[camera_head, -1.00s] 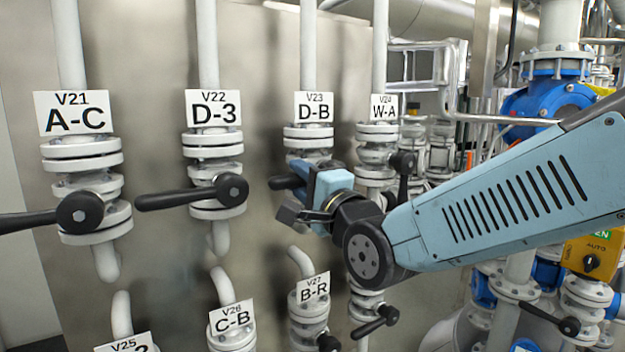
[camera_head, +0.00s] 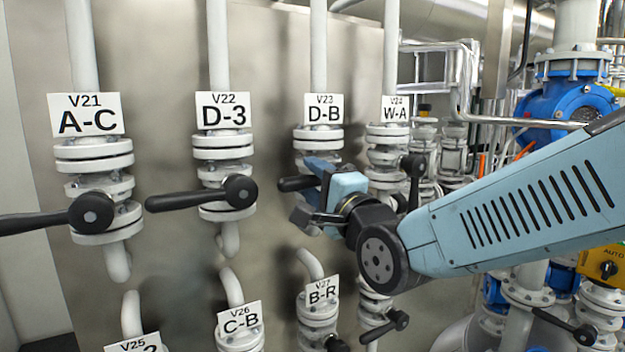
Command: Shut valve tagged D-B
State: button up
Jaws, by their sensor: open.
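The tag V23 D-B (camera_head: 319,110) hangs on a white vertical pipe in the head view, right of centre. Its flanged white valve (camera_head: 318,139) is below the tag, its lower part hidden by my gripper. A dark lever handle (camera_head: 296,184) sticks out to the left, roughly level and crosswise to the pipe; its hub end is hidden. My gripper (camera_head: 310,192) is open in front of this valve, with its jaws close around or beside the lever. I cannot tell whether they touch it.
Valve D-3 (camera_head: 223,178) and valve A-C (camera_head: 98,190) at left have level levers pointing left. Valve W-A (camera_head: 387,158) at right has an upright lever (camera_head: 413,180). Valve B-R (camera_head: 318,311) and valve C-B (camera_head: 239,328) stand below.

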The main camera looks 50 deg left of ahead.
jog(key=v, duration=1.3)
jog(key=shift+d+f, duration=0.2)
jog(key=shift+d, duration=0.15)
jog(key=w+d+f+t+h, duration=0.25)
jog(key=w+d+h, duration=0.35)
jog(key=w+d, duration=0.5)
jog(key=w+d+f+t+h, duration=0.2)
jog(key=w+d+t+h, duration=0.2)
jog(key=w+d+h, duration=0.65)
jog(key=s+d+f+n+g, duration=0.1)
jog(key=s+d+f, duration=0.1)
jog(key=d, duration=1.5)
jog(key=s+d+f+n+g+h, duration=0.1)
jog(key=s+d+f+g+h, duration=0.2)
jog(key=s+d, duration=0.7)
jog(key=d+g, duration=0.1)
jog(key=d, duration=0.2)
jog(key=shift+s+n, duration=0.2)
jog(key=shift+n, duration=0.2)
jog(key=shift+f+g, duration=0.1)
jog(key=shift+g, duration=0.15)
